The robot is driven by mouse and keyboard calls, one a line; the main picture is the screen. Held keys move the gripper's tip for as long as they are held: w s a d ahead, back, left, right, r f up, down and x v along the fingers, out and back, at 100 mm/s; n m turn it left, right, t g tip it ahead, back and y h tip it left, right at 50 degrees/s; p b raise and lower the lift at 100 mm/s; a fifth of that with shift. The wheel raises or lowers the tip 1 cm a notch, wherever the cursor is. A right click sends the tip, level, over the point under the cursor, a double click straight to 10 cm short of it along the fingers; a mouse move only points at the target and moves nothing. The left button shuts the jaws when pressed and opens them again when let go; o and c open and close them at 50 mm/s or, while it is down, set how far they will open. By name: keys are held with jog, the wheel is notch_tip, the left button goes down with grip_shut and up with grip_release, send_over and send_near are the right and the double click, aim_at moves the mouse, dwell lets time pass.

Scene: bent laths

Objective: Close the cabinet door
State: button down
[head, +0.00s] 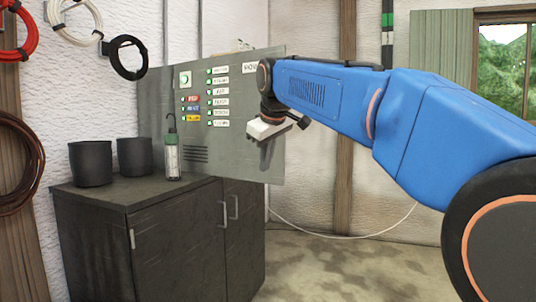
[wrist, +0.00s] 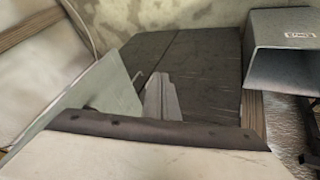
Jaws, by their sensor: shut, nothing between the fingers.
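A grey wall cabinet (head: 156,100) hangs above a dark counter. Its large grey door panel (head: 232,150) carries rows of labels and a vent, and its right edge stands out in the room, apart from the wall. How far it is swung open is hard to tell.
A dark base cabinet (head: 165,245) stands below, with two black pots (head: 90,163) (head: 135,157) and a lantern (head: 172,158) on its top. Coiled cables (head: 128,57) hang on the left wall.

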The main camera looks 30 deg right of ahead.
jog(key=w+d+r+n, duration=0.1)
jog(key=w+d+r, duration=0.2)
jog(key=w+r, duration=0.45)
jog(key=w+d+f, duration=0.6)
jog(key=w+f, duration=0.1)
jog(key=shift+f+h, duration=0.2)
jog(key=shift+h, duration=0.1)
